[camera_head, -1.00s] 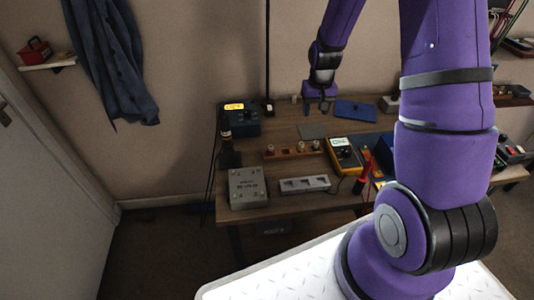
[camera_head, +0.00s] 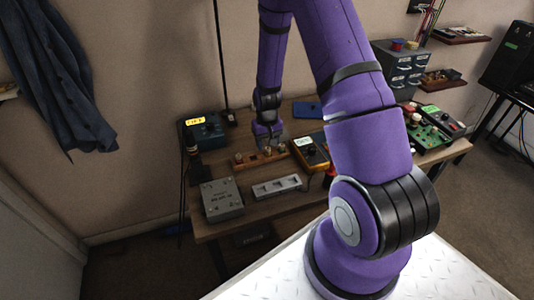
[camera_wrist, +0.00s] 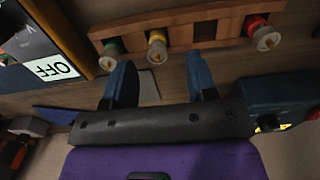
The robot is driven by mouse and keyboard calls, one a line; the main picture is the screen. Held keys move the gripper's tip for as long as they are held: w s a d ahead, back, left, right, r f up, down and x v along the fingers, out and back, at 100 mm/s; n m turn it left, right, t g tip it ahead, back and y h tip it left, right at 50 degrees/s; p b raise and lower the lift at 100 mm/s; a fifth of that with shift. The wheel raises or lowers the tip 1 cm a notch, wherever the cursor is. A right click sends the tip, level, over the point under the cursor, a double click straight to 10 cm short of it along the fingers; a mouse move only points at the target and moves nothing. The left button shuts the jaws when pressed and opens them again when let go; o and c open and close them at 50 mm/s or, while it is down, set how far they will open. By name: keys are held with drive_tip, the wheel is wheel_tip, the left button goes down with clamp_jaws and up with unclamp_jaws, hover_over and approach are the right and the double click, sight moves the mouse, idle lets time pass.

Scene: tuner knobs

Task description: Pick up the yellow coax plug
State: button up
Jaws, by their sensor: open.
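A wooden rack (camera_head: 252,163) (camera_wrist: 190,24) on the bench holds several plugs. In the wrist view the yellow coax plug (camera_wrist: 157,46) sits in the rack between a green plug (camera_wrist: 109,50) and an empty notch, with a red plug (camera_wrist: 262,33) further right. My gripper (camera_wrist: 160,64) is open and empty, its two blue fingers pointing towards the rack. The yellow plug appears between the fingertips' lines, just beyond them; whether they touch is unclear. In the head view my gripper (camera_head: 267,140) hangs over the rack, hiding part of it and making plug colours hard to tell.
A yellow multimeter (camera_head: 311,152) stands close right of the rack. A grey slotted block (camera_head: 277,187) and grey box (camera_head: 221,199) lie in front. A teal box (camera_head: 203,131) stands left behind, and a blue panel (camera_head: 307,109) lies at the back.

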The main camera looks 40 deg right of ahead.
sight(267, 148)
drive_tip(key=shift+f, duration=1.6)
clamp_jaws()
drive_tip(key=shift+r, duration=0.1)
